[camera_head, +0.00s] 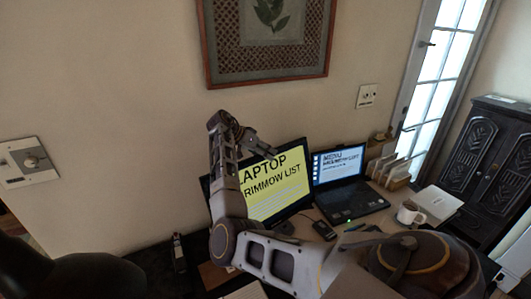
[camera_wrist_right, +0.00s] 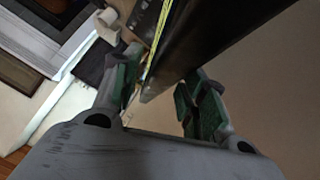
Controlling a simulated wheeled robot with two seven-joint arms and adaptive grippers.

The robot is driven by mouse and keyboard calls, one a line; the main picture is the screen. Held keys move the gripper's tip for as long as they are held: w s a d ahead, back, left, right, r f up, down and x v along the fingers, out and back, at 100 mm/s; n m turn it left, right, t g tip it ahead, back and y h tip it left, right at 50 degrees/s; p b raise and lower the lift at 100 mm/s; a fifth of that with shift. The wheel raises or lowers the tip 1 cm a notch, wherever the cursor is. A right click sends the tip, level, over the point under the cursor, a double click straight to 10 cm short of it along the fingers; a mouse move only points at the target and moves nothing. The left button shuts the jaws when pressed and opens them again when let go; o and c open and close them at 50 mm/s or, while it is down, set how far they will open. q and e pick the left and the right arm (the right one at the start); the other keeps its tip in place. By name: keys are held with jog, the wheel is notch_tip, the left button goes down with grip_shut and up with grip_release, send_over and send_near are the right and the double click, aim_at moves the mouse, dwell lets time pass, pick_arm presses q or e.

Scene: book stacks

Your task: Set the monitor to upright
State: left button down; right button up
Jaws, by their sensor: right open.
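The monitor (camera_head: 275,190) stands on the desk against the wall, with a yellow screen and black frame. It looks tilted, its top edge sloping in the picture. My right gripper (camera_head: 260,147) is at the monitor's upper left, by the top edge, and my arm hides part of its left side. In the right wrist view, the gripper (camera_wrist_right: 162,95) is open, with green-padded fingers apart. The monitor's dark edge (camera_wrist_right: 205,40) reaches toward the gap between them; contact cannot be told. My left gripper is not in view.
An open laptop (camera_head: 345,180) stands right of the monitor. A mug (camera_head: 410,214), a white book (camera_head: 437,203) and a file rack (camera_head: 390,170) are further right. A phone handset (camera_head: 178,253) stands at left. A framed picture (camera_head: 267,40) hangs above.

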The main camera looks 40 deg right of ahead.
grip_shut()
dwell(0.3)
jog(key=shift+d+f, duration=0.1)
jog(key=shift+d, duration=0.1)
